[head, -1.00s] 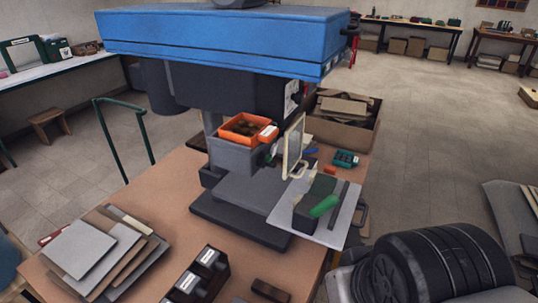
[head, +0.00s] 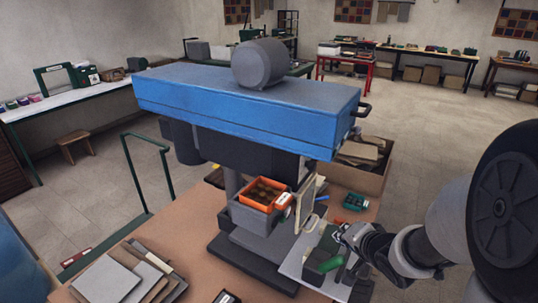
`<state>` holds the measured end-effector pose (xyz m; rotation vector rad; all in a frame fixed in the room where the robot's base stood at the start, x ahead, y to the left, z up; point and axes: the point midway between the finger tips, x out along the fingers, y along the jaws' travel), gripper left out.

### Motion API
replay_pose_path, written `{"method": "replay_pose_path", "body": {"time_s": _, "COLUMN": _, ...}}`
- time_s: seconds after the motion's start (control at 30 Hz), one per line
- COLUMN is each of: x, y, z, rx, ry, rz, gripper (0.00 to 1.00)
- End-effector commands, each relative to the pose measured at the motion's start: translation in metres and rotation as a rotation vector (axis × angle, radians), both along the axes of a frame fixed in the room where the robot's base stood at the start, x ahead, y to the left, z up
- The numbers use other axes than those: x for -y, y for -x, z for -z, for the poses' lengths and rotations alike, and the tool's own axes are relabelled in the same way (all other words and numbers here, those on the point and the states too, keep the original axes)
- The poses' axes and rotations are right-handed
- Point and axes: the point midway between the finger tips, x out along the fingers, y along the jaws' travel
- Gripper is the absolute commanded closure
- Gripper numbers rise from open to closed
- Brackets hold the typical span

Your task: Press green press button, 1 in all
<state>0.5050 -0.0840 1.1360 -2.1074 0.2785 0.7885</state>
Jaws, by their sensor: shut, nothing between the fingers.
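The press has a long blue head (head: 235,112) on a dark body and stands on the wooden table. A green rounded piece (head: 331,264) lies at a dark block on a pale board beside the press base. I cannot tell whether this piece is the green press button, and no other green button stands out on the press. My gripper (head: 342,235) is shut and empty. It appears just above and right of the green piece in the picture; whether they touch is unclear.
An orange bin (head: 260,193) with brown contents sits in front of the press column. A clear guard panel (head: 306,202) stands beside it. A cardboard box (head: 362,166) and a small green tray (head: 355,202) are behind my gripper. Stacked flat sheets (head: 115,279) lie at front left.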

Motion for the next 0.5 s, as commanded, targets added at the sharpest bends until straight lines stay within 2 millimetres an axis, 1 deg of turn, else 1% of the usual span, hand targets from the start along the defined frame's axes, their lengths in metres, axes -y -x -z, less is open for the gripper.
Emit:
{"method": "replay_pose_path", "body": {"time_s": 0.03, "x": -0.004, "y": -0.003, "z": 0.001, "rx": -0.001, "ry": -0.086, "rz": 0.004, "gripper": 1.00}}
{"method": "replay_pose_path", "body": {"time_s": 0.1, "x": -0.013, "y": -0.006, "z": 0.005, "rx": 0.007, "ry": -0.195, "rz": 0.005, "gripper": 1.00}}
{"method": "replay_pose_path", "body": {"time_s": 0.2, "x": -0.022, "y": -0.007, "z": 0.008, "rx": 0.007, "ry": -0.315, "rz": 0.006, "gripper": 1.00}}
{"method": "replay_pose_path", "body": {"time_s": 0.33, "x": -0.029, "y": -0.006, "z": 0.010, "rx": 0.006, "ry": -0.395, "rz": 0.006, "gripper": 1.00}}
{"method": "replay_pose_path", "body": {"time_s": 0.5, "x": -0.031, "y": -0.007, "z": 0.011, "rx": 0.008, "ry": -0.411, "rz": 0.004, "gripper": 1.00}}
